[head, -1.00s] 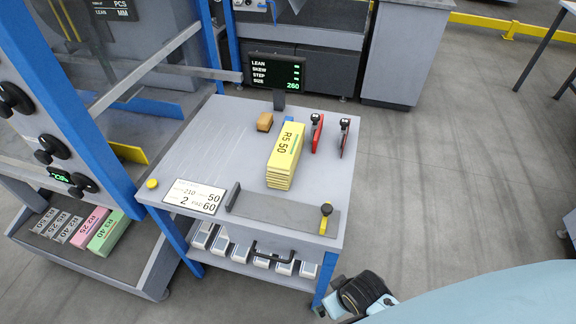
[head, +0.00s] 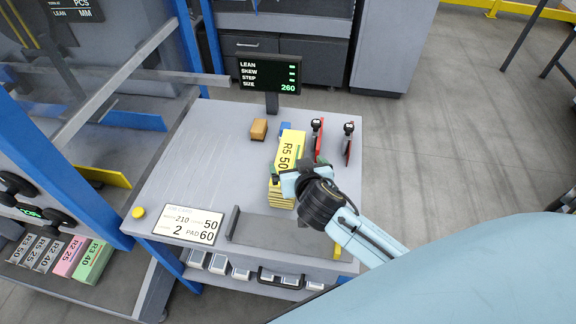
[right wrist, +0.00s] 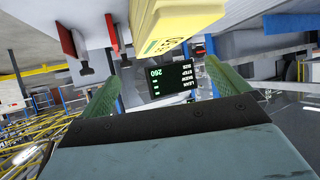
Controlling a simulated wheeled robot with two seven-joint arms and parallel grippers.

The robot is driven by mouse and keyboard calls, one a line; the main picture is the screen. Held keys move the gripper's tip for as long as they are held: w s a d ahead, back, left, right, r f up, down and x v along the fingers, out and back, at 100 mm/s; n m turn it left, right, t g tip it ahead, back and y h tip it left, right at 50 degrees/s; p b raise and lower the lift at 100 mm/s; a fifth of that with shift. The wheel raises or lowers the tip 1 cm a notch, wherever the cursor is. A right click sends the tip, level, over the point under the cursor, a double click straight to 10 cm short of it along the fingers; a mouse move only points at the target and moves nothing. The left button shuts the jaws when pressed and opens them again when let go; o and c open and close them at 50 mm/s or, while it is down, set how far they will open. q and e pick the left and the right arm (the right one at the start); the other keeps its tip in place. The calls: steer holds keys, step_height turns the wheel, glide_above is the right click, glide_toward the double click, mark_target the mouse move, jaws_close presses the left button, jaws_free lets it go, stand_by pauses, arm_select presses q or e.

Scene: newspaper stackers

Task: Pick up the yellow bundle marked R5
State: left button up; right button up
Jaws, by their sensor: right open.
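The yellow bundle marked R5 50 (head: 289,150) stands on the grey table, a stack of yellow sheets. It also shows upside down at the top of the right wrist view (right wrist: 172,22). My right gripper (head: 300,170) is over the near right side of the bundle and hides part of it. In the right wrist view its two green fingers (right wrist: 162,78) are spread apart with nothing between them. I cannot tell whether it touches the bundle. My left gripper is not in view.
A rack with coloured bundles (head: 93,262) stands left.

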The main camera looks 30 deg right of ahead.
mark_target(288, 159)
steer(key=shift+x, duration=0.75)
steer(key=shift+w+f, duration=0.2)
steer(key=shift+w, duration=0.05)
steer(key=shift+w+f, duration=0.35)
steer(key=shift+w, duration=0.05)
steer(key=x, duration=0.2)
steer(key=b+x, duration=0.1)
steer(key=shift+w+a+f, duration=0.15)
steer(key=shift+a+f, duration=0.1)
steer(key=shift+f, duration=0.2)
steer(key=shift+w+d+f, duration=0.1)
steer(key=shift+w+f, duration=0.1)
steer(key=shift+w, duration=0.15)
steer(key=shift+c, duration=0.8)
steer(key=shift+s+f, duration=0.1)
steer(key=c, duration=1.9)
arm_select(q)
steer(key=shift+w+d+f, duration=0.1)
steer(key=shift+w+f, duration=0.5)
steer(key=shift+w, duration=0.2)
arm_select(e)
jaws_close()
